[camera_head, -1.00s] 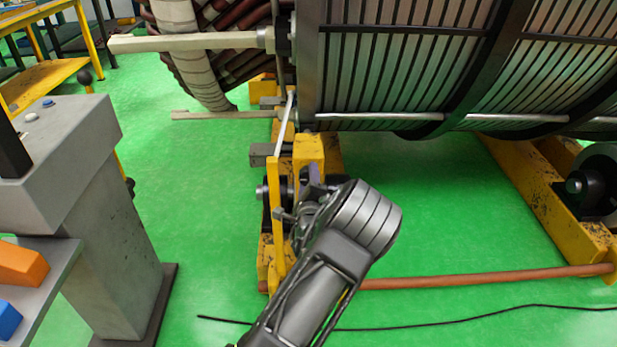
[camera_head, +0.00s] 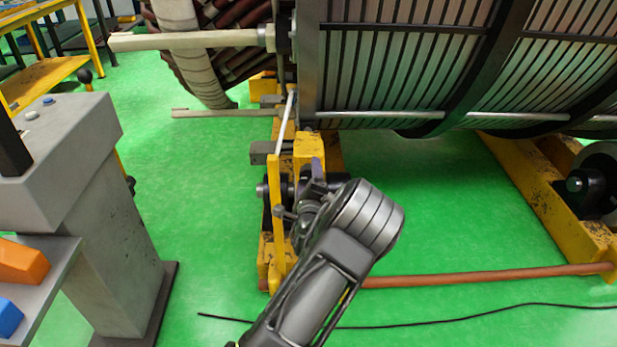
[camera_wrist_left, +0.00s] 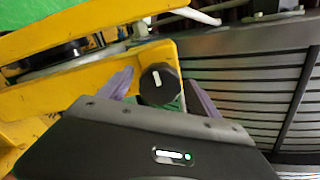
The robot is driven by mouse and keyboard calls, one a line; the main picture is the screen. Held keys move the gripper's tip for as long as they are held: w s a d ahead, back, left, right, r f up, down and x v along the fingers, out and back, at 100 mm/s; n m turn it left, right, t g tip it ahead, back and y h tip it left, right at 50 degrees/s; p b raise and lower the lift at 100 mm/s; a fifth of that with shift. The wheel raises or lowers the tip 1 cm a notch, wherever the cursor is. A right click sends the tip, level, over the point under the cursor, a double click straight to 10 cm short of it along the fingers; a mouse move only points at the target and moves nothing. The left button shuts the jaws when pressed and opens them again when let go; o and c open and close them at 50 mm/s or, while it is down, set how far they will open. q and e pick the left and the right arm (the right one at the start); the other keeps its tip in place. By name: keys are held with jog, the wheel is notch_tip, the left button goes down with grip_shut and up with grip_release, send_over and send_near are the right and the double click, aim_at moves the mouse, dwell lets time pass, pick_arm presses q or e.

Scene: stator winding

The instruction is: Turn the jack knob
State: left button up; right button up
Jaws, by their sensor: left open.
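The jack knob (camera_wrist_left: 160,82) is a black round knob with a white mark, seen in the left wrist view. It shows between the two purple fingers of my open left gripper (camera_wrist_left: 160,92), one finger on each side. I cannot tell whether either finger touches it. In the head view, my left gripper (camera_head: 316,172) is at the yellow stand (camera_head: 309,147) under the large stator, and the knob is not clearly visible there. My right gripper is in neither view.
The large slatted stator (camera_head: 400,65) hangs close above the gripper. A grey console (camera_head: 110,215) stands at the left. A brown bar (camera_head: 480,277) and a black cable (camera_head: 450,321) lie low at the right. Green floor is clear between the console and stand.

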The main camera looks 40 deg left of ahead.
pick_arm(q)
jog(key=shift+s+d, duration=0.1)
jog(key=v, duration=0.7)
jog(key=shift+s+d+p, duration=0.15)
jog(key=shift+s+p, duration=0.1)
jog(key=shift+p, duration=0.2)
